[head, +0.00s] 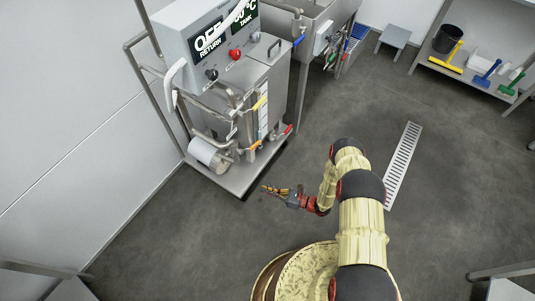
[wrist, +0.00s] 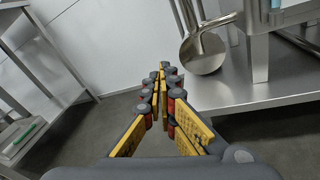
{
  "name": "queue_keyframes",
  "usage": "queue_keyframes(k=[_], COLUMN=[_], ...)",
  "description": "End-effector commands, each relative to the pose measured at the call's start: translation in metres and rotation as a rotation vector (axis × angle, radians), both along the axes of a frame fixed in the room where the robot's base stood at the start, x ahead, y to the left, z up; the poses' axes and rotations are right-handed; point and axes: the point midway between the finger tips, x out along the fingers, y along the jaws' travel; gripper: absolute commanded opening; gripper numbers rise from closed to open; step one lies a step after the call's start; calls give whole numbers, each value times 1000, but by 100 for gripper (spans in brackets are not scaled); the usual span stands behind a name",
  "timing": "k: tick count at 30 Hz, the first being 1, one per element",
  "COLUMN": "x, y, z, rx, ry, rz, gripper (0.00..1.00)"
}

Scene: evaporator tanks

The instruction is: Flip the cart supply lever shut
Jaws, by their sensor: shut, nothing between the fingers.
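The cart (head: 230,95) stands at the upper left in the head view, with a display box on top reading "OFF RETURN". Several small levers show on its pipes: a yellow one (head: 260,103), an orange one (head: 255,146) and a red one (head: 288,129) at the lower right corner. No label tells which is the supply lever. My gripper (head: 266,188) is shut and empty, in front of the cart and apart from it, pointing left. In the wrist view my gripper (wrist: 161,78) has its fingers together, and no lever shows clearly there.
The cart's base plate (wrist: 245,92) and a round steel part (wrist: 203,52) are at the right in the wrist view. A steel table (wrist: 40,70) is at the left. A floor drain (head: 403,165) lies right of my arm. The floor around my gripper is clear.

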Motion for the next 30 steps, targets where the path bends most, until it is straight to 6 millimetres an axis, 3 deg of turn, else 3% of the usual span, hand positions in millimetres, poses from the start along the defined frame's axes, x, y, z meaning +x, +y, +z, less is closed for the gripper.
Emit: queue_keyframes(k=[1,4,6,10,16,28,30], x=[24,58,73,82,94,142,149], y=[-9,-25,-33,-39,-22,39,38], z=[6,17,23,33,34,37,47], rx=[10,37,58,98,106,105,105], ry=[-27,-61,-76,-79,-74,-75,-77], rz=[-53,-147,-198,-241,-235,-233,-237], gripper=[0,0,0,0,0,0,0])
